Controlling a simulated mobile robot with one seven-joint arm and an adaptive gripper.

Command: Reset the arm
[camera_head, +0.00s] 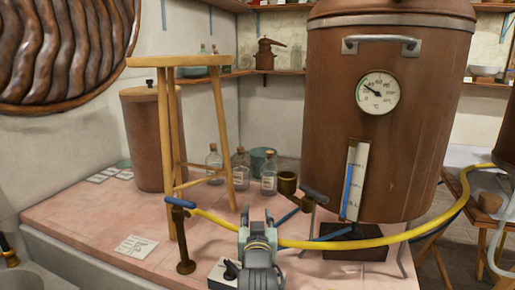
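My gripper (257,219) shows at the bottom middle of the head view, at the end of my grey arm. Its two fingers stand apart with a gap between them, and I see nothing held there. It appears in front of the yellow hose (330,243), low over the pink tiled platform (85,212). I cannot tell whether it touches the hose. The lower part of my arm is cut off by the frame's bottom edge.
A large copper vessel (425,115) with a dial gauge (378,93) stands right of centre. A wooden stool (221,110) stands left of my gripper. A white box (222,273) is close on the left.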

